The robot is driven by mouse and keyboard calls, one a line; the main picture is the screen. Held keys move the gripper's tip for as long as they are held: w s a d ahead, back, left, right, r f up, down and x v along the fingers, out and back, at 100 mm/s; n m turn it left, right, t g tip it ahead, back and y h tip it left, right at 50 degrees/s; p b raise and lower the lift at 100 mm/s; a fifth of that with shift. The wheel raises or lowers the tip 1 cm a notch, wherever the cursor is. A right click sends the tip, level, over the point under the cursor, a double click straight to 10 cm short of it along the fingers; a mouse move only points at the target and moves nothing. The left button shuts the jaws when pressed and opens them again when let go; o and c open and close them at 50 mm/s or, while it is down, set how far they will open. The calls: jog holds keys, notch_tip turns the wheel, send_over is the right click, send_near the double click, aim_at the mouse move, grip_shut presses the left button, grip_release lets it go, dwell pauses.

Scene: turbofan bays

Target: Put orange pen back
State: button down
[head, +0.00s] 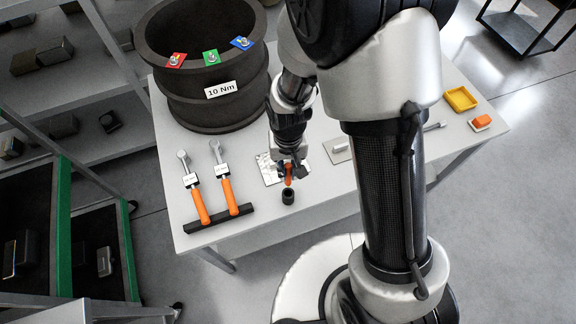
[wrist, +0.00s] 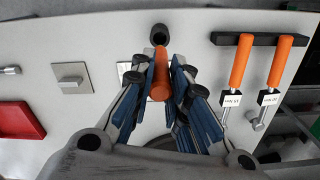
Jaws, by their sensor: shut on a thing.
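My gripper (head: 288,170) is shut on the orange pen (head: 288,176), above the white table near its front edge. In the wrist view the pen (wrist: 160,82) stands between the blue-padded fingers (wrist: 166,75). A small black cup (head: 288,197) stands upright on the table; it also shows at the top of the wrist view (wrist: 159,32). The pen's lower end appears close to the cup's rim in both views. I cannot tell whether they touch. The cup's inside is mostly hidden.
Two orange-handled torque wrenches (head: 215,195) rest on a black bar (head: 218,219) left of the cup. A large black drum (head: 205,100) labelled 10 Nm stands behind. A metal plate (head: 269,170) lies beside my gripper.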

aim_at(288, 186)
jog(key=shift+f+b, duration=1.65)
jog(key=shift+f, duration=0.5)
jog(key=shift+f+b, duration=3.05)
jog(key=shift+f, duration=0.55)
dwell(0.8)
jog(key=c, duration=1.5)
grip_release()
jog(key=shift+o, duration=0.2)
notch_tip(288, 186, up, 12)
